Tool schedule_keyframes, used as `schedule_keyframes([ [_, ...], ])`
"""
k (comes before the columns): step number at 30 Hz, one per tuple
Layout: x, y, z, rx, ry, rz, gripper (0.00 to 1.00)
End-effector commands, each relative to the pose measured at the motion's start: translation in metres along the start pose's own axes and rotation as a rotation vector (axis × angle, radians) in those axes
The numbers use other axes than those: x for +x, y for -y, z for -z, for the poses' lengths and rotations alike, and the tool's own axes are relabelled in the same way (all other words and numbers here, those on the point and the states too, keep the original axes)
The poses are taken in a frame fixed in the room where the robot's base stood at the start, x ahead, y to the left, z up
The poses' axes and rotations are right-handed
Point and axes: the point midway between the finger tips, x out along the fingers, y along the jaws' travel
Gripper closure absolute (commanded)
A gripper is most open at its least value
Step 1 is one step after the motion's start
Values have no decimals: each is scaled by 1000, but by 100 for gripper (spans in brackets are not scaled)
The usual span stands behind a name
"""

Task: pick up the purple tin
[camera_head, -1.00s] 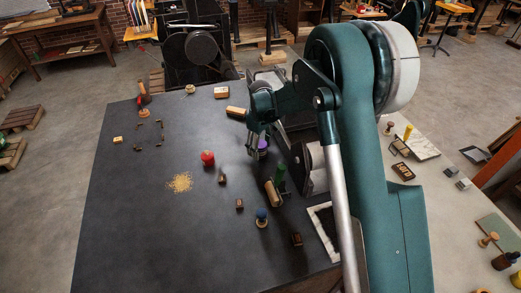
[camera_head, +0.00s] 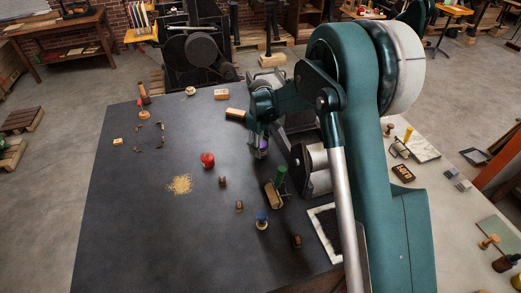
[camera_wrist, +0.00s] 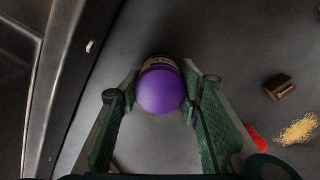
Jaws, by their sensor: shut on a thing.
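The purple tin (camera_wrist: 160,92) sits between the two green pads of my gripper (camera_wrist: 160,100) in the wrist view, with its round purple top toward the camera and a labelled side showing beyond it. In the head view the tin (camera_head: 263,143) shows as a small purple patch below my gripper (camera_head: 259,152), mostly hidden by the fingers. My gripper is shut on the tin. I cannot tell whether the tin's base touches the dark table (camera_head: 130,220).
A green-handled roller (camera_head: 275,192) and a blue-knobbed stamp (camera_head: 262,219) are nearer the front. A metal press part (camera_head: 312,168) stands close on the right.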

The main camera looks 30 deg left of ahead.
Motion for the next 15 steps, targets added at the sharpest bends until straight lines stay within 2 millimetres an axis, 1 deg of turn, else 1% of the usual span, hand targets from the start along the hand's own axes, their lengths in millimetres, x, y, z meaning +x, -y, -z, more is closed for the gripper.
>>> schedule_keyframes([
  [12, -59, 0, 0, 0, 0, 0, 80],
  [15, -71, 0, 0, 0, 0, 0, 80],
])
